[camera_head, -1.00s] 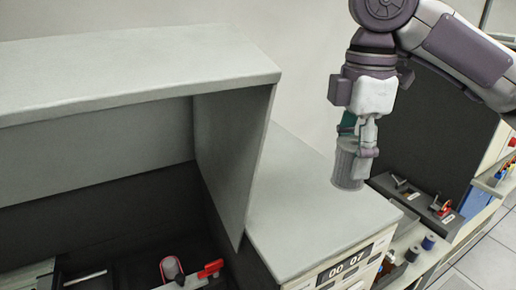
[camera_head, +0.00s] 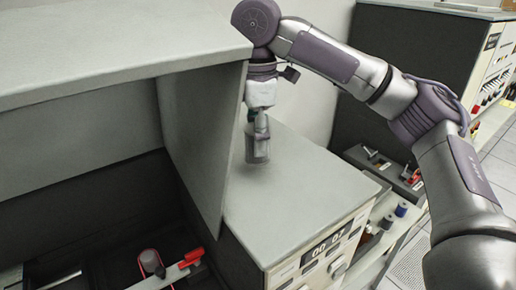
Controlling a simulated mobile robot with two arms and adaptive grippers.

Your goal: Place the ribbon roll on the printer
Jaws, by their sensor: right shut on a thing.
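My right gripper (camera_head: 261,134) points down and is shut on a grey cylinder, the ribbon roll (camera_head: 257,152), which looks upright. The roll is over the back left part of the flat grey top (camera_head: 285,215) of a cabinet with a number counter on its front, likely the printer. I cannot tell whether the roll's underside touches this top. The gripper's fingers partly hide the roll's upper part. My left gripper is not in view.
A grey upright panel (camera_head: 205,140) and raised shelf (camera_head: 110,45) stand close left of the roll. Several small spools (camera_head: 388,221) sit on a lower ledge at right. Red-handled parts (camera_head: 192,257) lie in the dark recess at lower left. The cabinet top is otherwise clear.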

